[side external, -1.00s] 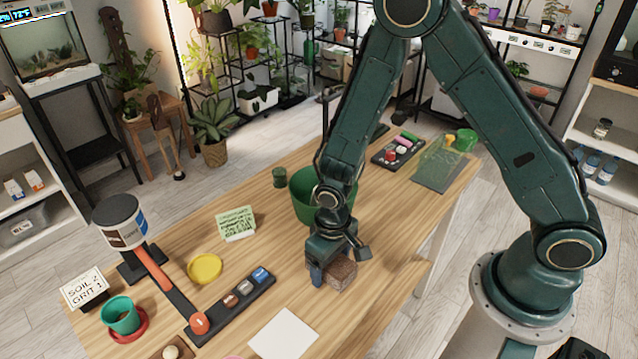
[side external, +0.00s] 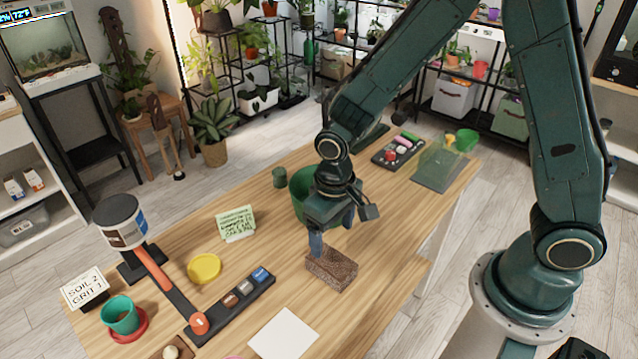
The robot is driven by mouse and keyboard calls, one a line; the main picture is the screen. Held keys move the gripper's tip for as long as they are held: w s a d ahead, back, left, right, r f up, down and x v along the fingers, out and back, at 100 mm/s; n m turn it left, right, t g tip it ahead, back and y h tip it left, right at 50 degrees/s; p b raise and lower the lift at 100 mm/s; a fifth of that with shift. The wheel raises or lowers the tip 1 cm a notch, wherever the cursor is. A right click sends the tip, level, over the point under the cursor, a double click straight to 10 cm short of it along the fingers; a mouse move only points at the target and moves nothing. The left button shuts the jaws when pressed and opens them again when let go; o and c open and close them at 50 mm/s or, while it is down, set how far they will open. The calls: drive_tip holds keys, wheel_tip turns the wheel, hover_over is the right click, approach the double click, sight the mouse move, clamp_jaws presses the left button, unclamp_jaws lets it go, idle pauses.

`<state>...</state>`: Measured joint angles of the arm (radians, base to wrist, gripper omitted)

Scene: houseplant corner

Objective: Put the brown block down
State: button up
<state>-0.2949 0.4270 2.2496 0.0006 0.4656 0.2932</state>
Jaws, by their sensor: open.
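The brown block (side external: 332,271) is a speckled brick shape that rests on the wooden table (side external: 385,262). Its top and front faces show clearly. My gripper (side external: 333,240) is just above the block, pointing down, with its fingers apart and nothing between them. The left finger overlaps the block's back left edge in this view, so I cannot tell whether it still touches it.
A green pot (side external: 299,190) stands close behind my gripper. A white sheet (side external: 284,334) lies in front of the block, and a dark strip with several buttons (side external: 230,306) lies to the left. The table to the right of the block is clear.

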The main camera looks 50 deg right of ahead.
drive_tip(key=shift+r, duration=1.1)
drive_tip(key=shift+r, duration=0.15)
drive_tip(key=s+d+r+t, duration=0.1)
drive_tip(key=s+d+r, duration=0.2)
drive_tip(key=r, duration=0.4)
drive_tip(key=s+d+r+t, duration=0.2)
drive_tip(key=d+r, duration=0.1)
drive_tip(key=r, duration=0.4)
drive_tip(key=s+d+r+t, duration=0.2)
drive_tip(key=s+d+r, duration=0.2)
drive_tip(key=s, duration=0.6)
wheel_tip(320, 180, up, 2)
drive_tip(key=shift+r+t, duration=0.2)
drive_tip(key=shift+t, duration=0.1)
